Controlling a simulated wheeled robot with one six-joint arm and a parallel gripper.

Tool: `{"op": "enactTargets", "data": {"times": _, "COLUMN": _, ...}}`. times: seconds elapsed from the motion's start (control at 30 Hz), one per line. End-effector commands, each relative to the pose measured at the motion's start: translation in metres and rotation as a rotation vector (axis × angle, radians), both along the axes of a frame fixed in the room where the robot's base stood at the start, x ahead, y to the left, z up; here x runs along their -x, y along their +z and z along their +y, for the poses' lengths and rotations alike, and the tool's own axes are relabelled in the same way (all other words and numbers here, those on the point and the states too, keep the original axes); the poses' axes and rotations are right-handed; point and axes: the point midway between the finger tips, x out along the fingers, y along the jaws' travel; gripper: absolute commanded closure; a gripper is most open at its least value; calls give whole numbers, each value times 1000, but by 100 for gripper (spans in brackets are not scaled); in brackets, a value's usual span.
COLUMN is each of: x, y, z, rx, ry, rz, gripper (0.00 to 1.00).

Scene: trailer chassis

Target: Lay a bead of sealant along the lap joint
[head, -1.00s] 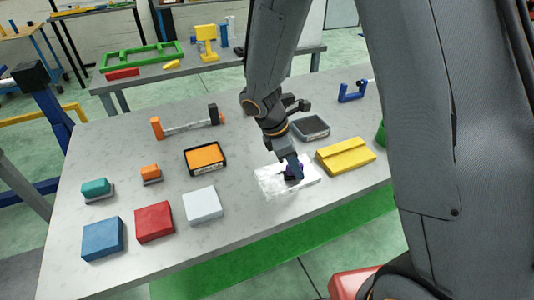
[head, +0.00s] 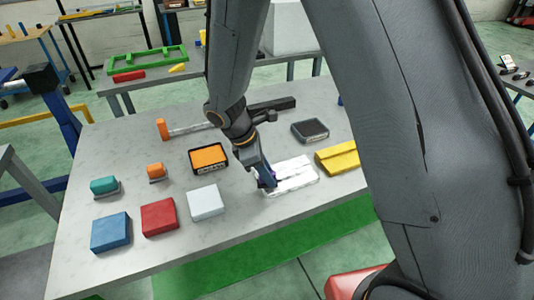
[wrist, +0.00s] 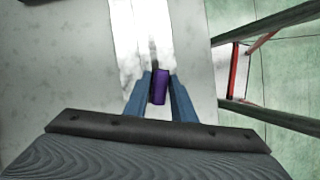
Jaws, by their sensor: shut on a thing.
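The lap joint (head: 296,174) is a pair of shiny silver-white overlapping plates lying on the grey table, left of a yellow stepped block. In the wrist view the plates (wrist: 127,40) run away from me as a bright strip. My gripper (head: 266,181) is low over the plates' left end. It is shut on a small purple tool (wrist: 160,87) with a dark narrow tip, held between the blue fingers. The tip points along the strip; I cannot tell whether it touches the metal. No bead is clearly visible.
A white block (head: 206,202), a red block (head: 159,217) and an orange-topped black tray (head: 209,158) stand left of the plates. The yellow block (head: 338,157) is close on the right. A dark grey tray (head: 310,131) lies behind. The table's front edge is near.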

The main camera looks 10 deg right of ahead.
Motion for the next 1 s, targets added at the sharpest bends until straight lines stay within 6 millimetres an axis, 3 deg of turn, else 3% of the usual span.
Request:
{"op": "enactTargets", "data": {"times": 0.1, "x": 0, "y": 26, "z": -1, "rx": -2, "ry": -3, "rz": -3, "gripper": 98}}
{"op": "enactTargets", "data": {"times": 0.6, "x": 0, "y": 69, "z": -3, "rx": -1, "ry": -7, "rz": -2, "gripper": 98}}
{"op": "enactTargets", "data": {"times": 1.0, "x": -1, "y": 80, "z": -4, "rx": -1, "ry": -8, "rz": 0, "gripper": 98}}
